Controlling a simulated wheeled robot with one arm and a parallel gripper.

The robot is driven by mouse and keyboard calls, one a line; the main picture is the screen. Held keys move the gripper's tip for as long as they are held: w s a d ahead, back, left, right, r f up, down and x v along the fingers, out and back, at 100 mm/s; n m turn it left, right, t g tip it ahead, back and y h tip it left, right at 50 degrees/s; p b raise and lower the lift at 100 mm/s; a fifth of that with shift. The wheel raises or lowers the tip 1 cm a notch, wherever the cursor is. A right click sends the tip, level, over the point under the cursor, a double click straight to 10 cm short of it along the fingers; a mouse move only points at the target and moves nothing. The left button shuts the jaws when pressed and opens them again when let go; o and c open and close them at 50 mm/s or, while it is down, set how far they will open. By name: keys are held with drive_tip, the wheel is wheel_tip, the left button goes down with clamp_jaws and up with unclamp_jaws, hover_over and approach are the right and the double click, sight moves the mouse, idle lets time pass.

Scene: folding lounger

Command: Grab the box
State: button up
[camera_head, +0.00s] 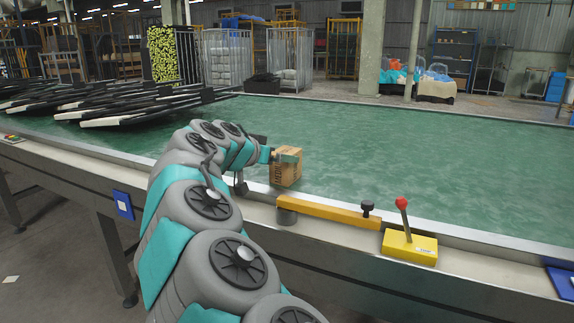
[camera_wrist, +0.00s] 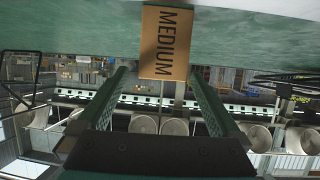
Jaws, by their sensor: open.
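A small brown cardboard box (camera_head: 286,172) stands upright on the green surface (camera_head: 400,150), close to its near metal edge. In the wrist view the box (camera_wrist: 165,42) shows the word MEDIUM on its face, and the picture is upside down. My gripper (camera_wrist: 158,73) is open, with a finger on each side of the box's lower picture part. The box lies beyond the fingertips or just between them; the exact depth is hard to tell. In the head view my gripper (camera_head: 279,155) is at the box's upper left, partly covering it.
A yellow bar (camera_head: 335,212) and a yellow control with a red-knobbed lever (camera_head: 410,246) sit on the near metal rim. Folded black lounger frames (camera_head: 110,100) lie at the far left. The green surface right of the box is clear.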

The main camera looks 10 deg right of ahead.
sight(285, 151)
drive_tip(key=x, duration=0.3)
drive_tip(key=p+x, duration=0.1)
drive_tip(key=shift+w+d+r, duration=0.15)
drive_tip(key=shift+w+r, duration=0.05)
drive_tip(key=shift+w, duration=0.25)
drive_tip(key=shift+w+d+f, duration=0.2)
drive_tip(key=shift+w, duration=0.1)
drive_tip(key=shift+c, duration=0.4)
drive_tip(key=c, duration=1.3)
drive_tip(key=shift+c, duration=0.5)
drive_tip(key=shift+r, duration=0.1)
